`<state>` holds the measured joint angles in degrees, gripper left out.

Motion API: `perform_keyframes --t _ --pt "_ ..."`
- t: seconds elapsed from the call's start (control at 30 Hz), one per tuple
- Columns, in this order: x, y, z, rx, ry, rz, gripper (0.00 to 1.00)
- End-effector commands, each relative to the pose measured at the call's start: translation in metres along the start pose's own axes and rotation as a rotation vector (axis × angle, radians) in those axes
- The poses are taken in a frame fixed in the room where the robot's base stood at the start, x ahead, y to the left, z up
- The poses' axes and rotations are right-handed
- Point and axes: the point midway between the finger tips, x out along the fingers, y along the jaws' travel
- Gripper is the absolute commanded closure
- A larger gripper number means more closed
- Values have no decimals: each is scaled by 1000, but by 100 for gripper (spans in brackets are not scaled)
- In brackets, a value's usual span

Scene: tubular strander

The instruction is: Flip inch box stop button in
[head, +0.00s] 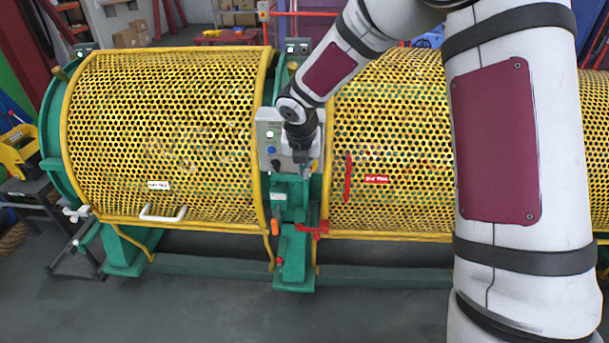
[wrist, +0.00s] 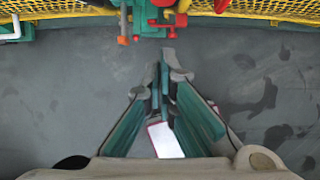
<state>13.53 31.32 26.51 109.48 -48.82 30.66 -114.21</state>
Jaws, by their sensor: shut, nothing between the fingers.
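The inch box, a grey control box (head: 268,128), is mounted on the green post between two yellow mesh guards. A lit green button (head: 270,134), a blue button (head: 271,150) and a dark button (head: 275,163) show on its left part. My gripper (head: 300,158) is in front of the box's right part and hides it. I cannot make out a stop button there. In the wrist view my gripper (wrist: 165,62) points toward the machine's base, its fingers together and empty. Whether it touches the box cannot be told.
Yellow mesh guards (head: 165,120) flank the box. A red lever (head: 348,178) stands to its right. A red bracket (head: 313,230) and an orange handle (head: 277,214) are below it. The grey floor (head: 200,305) in front is clear.

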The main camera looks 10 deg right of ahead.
Motion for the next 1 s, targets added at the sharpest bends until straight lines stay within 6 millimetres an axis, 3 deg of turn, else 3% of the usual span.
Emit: perform_keyframes --t 0.1,0.23,0.77,0.87,1.0 --pt "-19 0 0 1 -2 0 100" --pt "-30 0 -1 1 1 -1 100" --pt "-41 -3 -2 35 -2 -8 100" --pt "-62 -12 -4 151 -19 -30 100" --pt "-110 -37 -14 463 -60 -69 100"
